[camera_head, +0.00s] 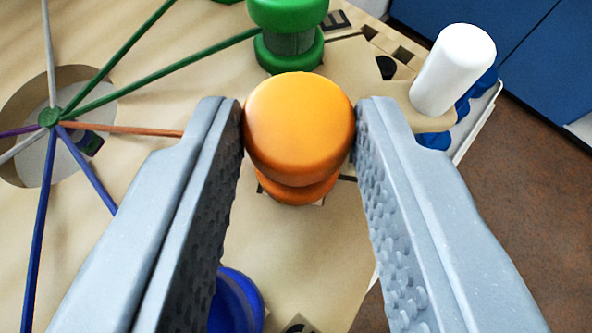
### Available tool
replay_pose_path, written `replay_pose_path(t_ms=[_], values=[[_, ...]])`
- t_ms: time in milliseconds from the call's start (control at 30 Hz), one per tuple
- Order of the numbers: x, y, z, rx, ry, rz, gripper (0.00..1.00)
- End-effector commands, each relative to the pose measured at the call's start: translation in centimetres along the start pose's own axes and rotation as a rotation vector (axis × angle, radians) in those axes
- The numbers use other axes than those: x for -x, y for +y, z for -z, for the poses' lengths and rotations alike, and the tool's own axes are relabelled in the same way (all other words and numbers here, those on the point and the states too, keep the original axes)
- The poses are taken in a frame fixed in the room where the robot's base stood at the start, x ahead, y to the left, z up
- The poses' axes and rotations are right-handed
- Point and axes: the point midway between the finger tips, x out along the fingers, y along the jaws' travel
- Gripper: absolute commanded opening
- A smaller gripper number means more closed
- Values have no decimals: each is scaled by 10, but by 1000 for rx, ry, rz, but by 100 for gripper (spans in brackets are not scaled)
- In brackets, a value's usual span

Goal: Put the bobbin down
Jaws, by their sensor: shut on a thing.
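An orange bobbin (299,127) sits between the fingertips of my gripper (299,125). Both fingers touch the sides of its wide top disc, so the gripper is shut on it. The bobbin looks upright, seen from above, with its lower disc partly showing beneath. I cannot tell whether its base touches the tan board (335,235) below. A green bobbin (288,30) stands just behind it. A blue bobbin (238,300) is partly hidden behind the left finger.
A white cylinder (453,70) stands at the board's right edge, with blue parts (462,108) beside it. On the left, coloured rods or cords meet at a green hub (49,117) over a round hole. Brown floor (530,190) and blue panels (500,35) lie beyond the right edge.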

Motion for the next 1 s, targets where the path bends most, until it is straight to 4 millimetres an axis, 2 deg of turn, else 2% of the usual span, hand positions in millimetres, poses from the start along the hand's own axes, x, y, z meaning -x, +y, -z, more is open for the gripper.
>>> replay_pose_path(t_ms=[300,333,400,767,867,1000], values=[[-1,0,-2,0,1,1,3],[0,0,-2,0,1,1,38],[0,-1,-1,0,1,1,51],[1,-1,1,1,0,1,51],[11,-2,1,1,2,2,51],[34,-3,1,1,2,4,51]])
